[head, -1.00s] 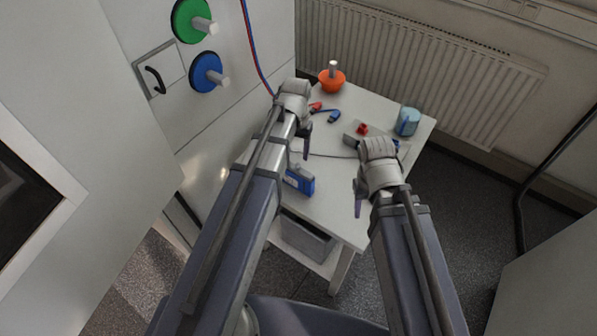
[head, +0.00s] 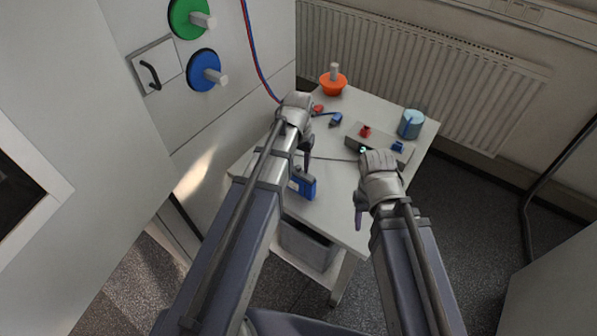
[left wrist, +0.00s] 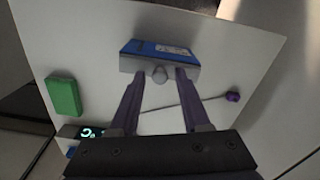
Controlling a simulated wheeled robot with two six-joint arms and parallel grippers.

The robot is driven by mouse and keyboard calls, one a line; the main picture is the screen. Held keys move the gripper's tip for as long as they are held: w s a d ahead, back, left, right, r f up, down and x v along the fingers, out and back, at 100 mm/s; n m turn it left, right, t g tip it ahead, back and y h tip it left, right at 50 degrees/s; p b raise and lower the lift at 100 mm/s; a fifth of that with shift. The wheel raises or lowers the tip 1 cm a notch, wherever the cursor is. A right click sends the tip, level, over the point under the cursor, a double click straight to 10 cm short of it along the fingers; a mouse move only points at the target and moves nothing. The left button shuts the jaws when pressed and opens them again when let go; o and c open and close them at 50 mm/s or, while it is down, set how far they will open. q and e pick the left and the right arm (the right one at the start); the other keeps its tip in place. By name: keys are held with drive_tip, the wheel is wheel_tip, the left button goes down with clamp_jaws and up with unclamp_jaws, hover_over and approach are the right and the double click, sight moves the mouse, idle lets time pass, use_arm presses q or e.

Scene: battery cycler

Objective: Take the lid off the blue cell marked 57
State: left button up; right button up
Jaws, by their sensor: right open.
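The blue cell (head: 307,187) stands near the front left edge of the white table, partly hidden by my left arm. In the left wrist view, the blue cell (left wrist: 150,48) has a white label too small to read. Its grey lid (left wrist: 133,64) is on it, with a round knob (left wrist: 159,74) sticking out. My left gripper (left wrist: 161,73) is open, with one finger on each side of the knob and a gap on both sides. In the head view it is above the cell. My right gripper (head: 361,205) is open and empty over the table's right front edge.
A grey box (head: 379,140) with red and blue terminals, a light blue cylinder (head: 410,125) and an orange bowl (head: 332,87) are at the back. A green block (left wrist: 63,97) and a thin cable (left wrist: 205,100) lie on the table (head: 345,228).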

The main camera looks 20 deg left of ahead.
sight(299, 166)
use_arm(q)
clamp_jaws()
idle(0.5)
wheel_tip(299, 166, up, 10)
drive_tip(key=p, duration=1)
